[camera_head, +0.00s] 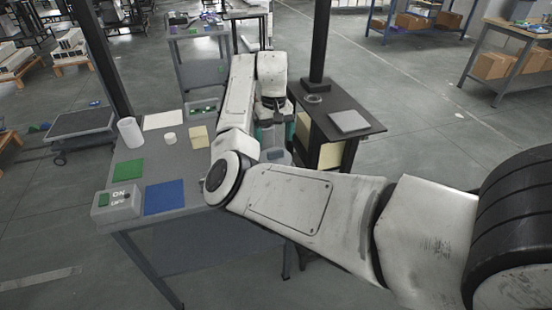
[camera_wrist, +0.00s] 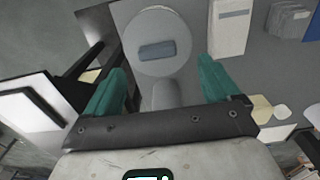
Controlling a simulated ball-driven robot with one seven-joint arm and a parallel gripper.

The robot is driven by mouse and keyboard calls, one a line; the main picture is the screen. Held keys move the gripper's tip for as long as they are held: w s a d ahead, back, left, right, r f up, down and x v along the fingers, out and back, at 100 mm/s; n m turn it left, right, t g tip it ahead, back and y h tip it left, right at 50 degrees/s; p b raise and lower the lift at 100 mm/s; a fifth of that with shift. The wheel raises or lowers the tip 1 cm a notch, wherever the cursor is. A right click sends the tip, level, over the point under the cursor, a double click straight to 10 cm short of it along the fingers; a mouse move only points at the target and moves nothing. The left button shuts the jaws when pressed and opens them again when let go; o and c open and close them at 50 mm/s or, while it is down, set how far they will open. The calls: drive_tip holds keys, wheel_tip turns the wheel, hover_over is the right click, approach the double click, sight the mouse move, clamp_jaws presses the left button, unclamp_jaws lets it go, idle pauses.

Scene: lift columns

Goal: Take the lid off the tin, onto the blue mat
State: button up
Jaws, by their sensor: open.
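A round pale grey top with a blue-grey bar-shaped grip (camera_wrist: 157,50), which looks like the lid on the tin, lies ahead of my gripper in the wrist view. My gripper (camera_wrist: 160,80) is open, with one green finger on each side and nothing clearly held between them. In the head view my gripper (camera_head: 275,133) hangs at the table's right end; a grey round piece of what seems to be the tin (camera_head: 280,156) shows below it, mostly hidden by my arm. The blue mat (camera_head: 165,197) lies bare at the table's front.
On the table are a green mat (camera_head: 128,171), a switch box (camera_head: 115,202), a white cylinder (camera_head: 130,132), a small white round piece (camera_head: 169,139) and a cream block (camera_head: 198,137). A dark stand with a post (camera_head: 360,130) is close on the right.

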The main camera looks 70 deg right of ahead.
sight(275, 149)
drive_tip(key=shift+d+f+p, duration=0.15)
drive_tip(key=shift+f+p, duration=0.05)
drive_tip(key=shift+f, duration=1.25)
drive_tip(key=shift+d+f+p, duration=0.1)
drive_tip(key=shift+f+p, duration=0.05)
drive_tip(key=shift+f, duration=1.25)
drive_tip(key=c, duration=1.1)
drive_tip(key=shift+r, duration=0.1)
drive_tip(key=shift+c, duration=0.2)
